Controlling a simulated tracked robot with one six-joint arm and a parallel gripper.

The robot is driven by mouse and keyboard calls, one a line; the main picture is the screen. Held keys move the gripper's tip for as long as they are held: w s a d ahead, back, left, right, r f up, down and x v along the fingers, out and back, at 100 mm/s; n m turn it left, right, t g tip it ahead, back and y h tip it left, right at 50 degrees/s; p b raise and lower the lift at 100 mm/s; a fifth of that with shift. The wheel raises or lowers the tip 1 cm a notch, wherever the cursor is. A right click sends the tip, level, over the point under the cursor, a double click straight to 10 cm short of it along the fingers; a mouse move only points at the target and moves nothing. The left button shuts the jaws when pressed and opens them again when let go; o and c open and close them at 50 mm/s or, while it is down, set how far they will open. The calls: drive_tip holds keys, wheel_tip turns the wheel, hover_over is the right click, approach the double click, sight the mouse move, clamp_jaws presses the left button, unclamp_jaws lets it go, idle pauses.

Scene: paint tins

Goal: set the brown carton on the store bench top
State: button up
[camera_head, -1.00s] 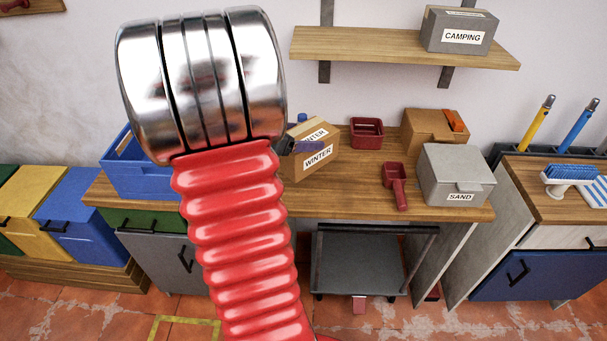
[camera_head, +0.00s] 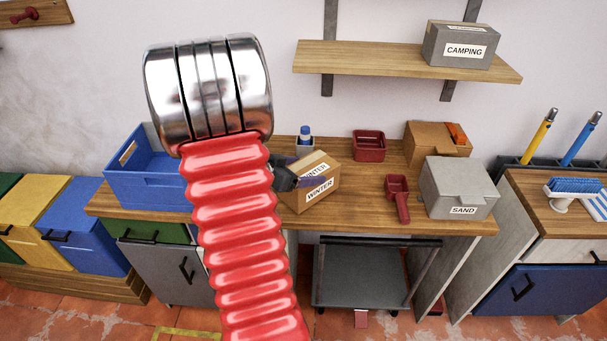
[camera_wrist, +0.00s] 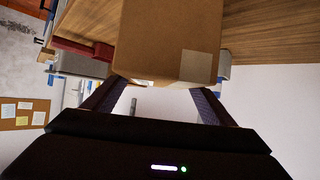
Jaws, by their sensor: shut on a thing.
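The brown carton (camera_head: 322,190), labelled WINTER, is in my gripper (camera_head: 287,178) over the wooden bench top (camera_head: 362,203) in the head view. It looks slightly tilted there, and I cannot tell whether its underside touches the top. In the wrist view the carton (camera_wrist: 165,40) fills the upper middle, between the two fingers of my gripper (camera_wrist: 158,88), which are shut on it. My red arm hides part of the bench left of the carton.
On the bench stand a blue crate (camera_head: 150,185), a white bottle with a blue cap (camera_head: 305,138), a red tub (camera_head: 369,146), a red scoop (camera_head: 398,197), an orange-brown box (camera_head: 432,145) and a grey SAND box (camera_head: 457,185). A shelf (camera_head: 380,62) holds a grey CAMPING box (camera_head: 460,47).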

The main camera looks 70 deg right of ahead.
drive_tip(key=shift+f, duration=0.7)
drive_tip(key=o, duration=1.9)
drive_tip(key=shift+f, duration=0.15)
drive_tip(key=shift+w+a+r, duration=0.15)
drive_tip(key=shift+w+r, duration=0.05)
drive_tip(key=shift+r, duration=0.05)
drive_tip(key=v, duration=1.1)
drive_tip(key=shift+a, duration=0.25)
drive_tip(key=shift+w+r, duration=0.1)
drive_tip(key=shift+w, duration=0.1)
